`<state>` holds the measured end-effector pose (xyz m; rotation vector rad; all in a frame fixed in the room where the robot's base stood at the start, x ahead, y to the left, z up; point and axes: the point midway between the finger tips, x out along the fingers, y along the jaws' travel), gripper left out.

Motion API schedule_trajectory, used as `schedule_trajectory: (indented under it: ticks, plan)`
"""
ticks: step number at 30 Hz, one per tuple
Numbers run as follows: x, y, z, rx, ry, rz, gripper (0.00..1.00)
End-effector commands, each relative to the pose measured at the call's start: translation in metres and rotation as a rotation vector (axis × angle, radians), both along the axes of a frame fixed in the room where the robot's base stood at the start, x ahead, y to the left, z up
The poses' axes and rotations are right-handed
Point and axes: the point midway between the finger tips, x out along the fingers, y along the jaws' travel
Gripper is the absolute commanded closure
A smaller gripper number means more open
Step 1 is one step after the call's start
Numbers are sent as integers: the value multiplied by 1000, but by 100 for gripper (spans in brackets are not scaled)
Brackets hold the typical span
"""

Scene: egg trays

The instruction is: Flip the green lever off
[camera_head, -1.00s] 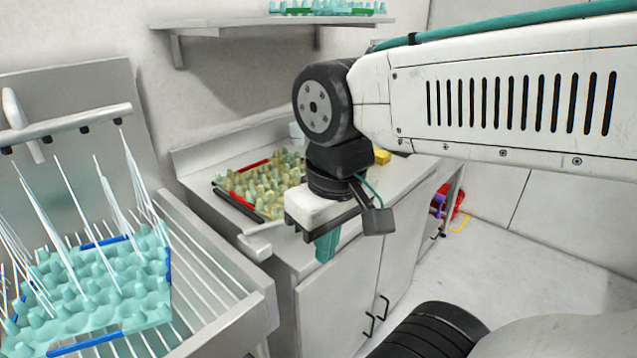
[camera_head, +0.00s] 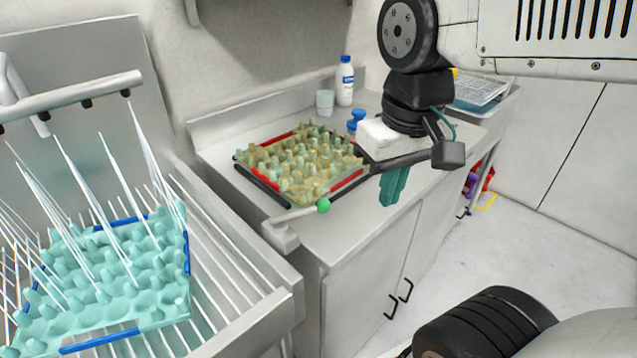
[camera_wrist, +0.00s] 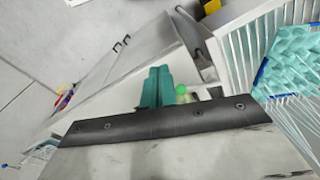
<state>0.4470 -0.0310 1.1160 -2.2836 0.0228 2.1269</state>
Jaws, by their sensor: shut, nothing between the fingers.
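The green lever is a grey handle with a round green knob (camera_head: 323,205) at its tip. It sits on the corner of the washing sink beside the counter, and its arm points right over the counter's front edge. My gripper (camera_head: 392,188), with teal fingers, is shut and empty, pointing down to the right of the knob and apart from it in the head view. In the wrist view the green knob (camera_wrist: 182,92) shows just right of my shut teal fingers (camera_wrist: 156,88), partly hidden by the gripper body.
A teal egg tray (camera_head: 110,285) with blue clips lies in the rack at left, under white water jets. A dirty tray (camera_head: 300,165) lies on the counter (camera_head: 345,225). A cup (camera_head: 325,102) and a bottle (camera_head: 345,82) stand at the back.

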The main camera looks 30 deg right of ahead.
Motion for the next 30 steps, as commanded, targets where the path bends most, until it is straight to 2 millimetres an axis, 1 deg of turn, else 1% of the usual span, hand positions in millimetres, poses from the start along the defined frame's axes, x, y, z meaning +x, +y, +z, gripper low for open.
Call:
schedule_trajectory:
  ticks: [1,2,4,8,9,11,12,15,18,21,24,30]
  plan:
    - [16,0,6,5,27,-12,100]
    - [27,0,10,7,44,-20,100]
    - [54,1,17,14,83,-42,100]
    - [107,1,23,24,157,-83,100]
    - [124,1,23,26,180,-96,100]
    - [150,1,20,30,213,-115,100]
    - [166,1,18,32,235,-126,100]
    - [203,1,7,37,284,-155,100]
    - [232,1,-4,40,323,-177,100]
    - [251,1,-14,41,350,-191,100]
    - [261,1,-20,42,365,-200,100]
    - [265,1,-22,42,369,-204,100]
